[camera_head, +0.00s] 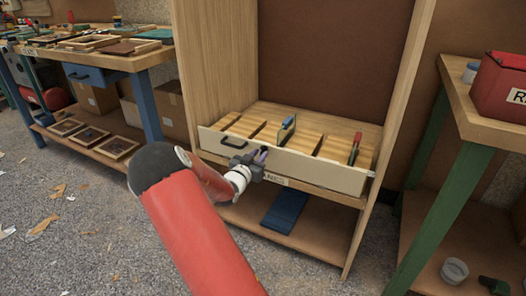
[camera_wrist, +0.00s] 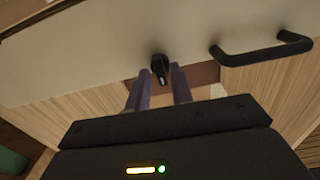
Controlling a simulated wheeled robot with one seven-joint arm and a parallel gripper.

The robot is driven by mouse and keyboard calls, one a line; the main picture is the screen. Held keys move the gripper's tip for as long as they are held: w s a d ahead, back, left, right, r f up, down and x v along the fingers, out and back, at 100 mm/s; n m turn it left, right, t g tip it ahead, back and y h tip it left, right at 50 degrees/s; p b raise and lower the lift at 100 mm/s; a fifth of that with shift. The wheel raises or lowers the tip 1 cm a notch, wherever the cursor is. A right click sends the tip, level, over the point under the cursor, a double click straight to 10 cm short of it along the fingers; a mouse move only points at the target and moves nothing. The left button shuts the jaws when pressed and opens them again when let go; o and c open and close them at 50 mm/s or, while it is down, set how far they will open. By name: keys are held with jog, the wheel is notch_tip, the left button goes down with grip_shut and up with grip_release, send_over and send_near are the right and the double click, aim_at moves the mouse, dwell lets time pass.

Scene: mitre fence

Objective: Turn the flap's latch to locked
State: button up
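The flap (camera_head: 325,174) is a pale front panel low in the wooden cabinet, with a black bar handle (camera_head: 234,142). In the wrist view the flap (camera_wrist: 95,50) fills the upper part, and the handle (camera_wrist: 265,54) is to the right. The latch (camera_wrist: 160,68) is a small black knob at the flap's edge. My gripper (camera_wrist: 160,80) is open, with its two purplish fingers on either side of the latch and gaps showing. In the head view my gripper (camera_head: 260,156) is at the flap's front and hides the latch. I cannot tell whether the latch is locked.
Behind the flap are wooden slats with several upright tools. A dark blue item (camera_head: 286,211) lies on the shelf below. A workbench (camera_head: 140,60) stands at left, and a green-legged bench (camera_head: 450,200) with a red box (camera_head: 500,88) at right. Debris litters the floor at left.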

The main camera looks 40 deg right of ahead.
jog(key=v, duration=0.6)
jog(key=shift+a, duration=0.3)
jog(key=shift+s, duration=0.1)
dwell(1.2)
jog(key=s+a+r+n+t+y, duration=0.1)
jog(key=a+r+n+t+y, duration=0.2)
jog(key=a+y, duration=0.6)
jog(key=s+a+r+n+y, duration=0.1)
jog(key=a+r+n+y, duration=0.35)
jog(key=a, duration=0.85)
jog(key=s+a+r+n+g+y, duration=0.1)
jog(key=s+a+r+n+g, duration=0.1)
jog(key=s, duration=0.9)
jog(key=s+a+r+n+g+y, duration=0.1)
jog(key=s+a, duration=0.5)
jog(key=s, duration=0.6)
notch_tip(320, 180, up, 2)
jog(key=n+y, duration=0.1)
jog(key=n, duration=0.2)
jog(key=shift+s+a+g, duration=0.25)
jog(key=shift+a+g, duration=0.05)
jog(key=shift+g, duration=0.1)
jog(key=shift+r, duration=0.1)
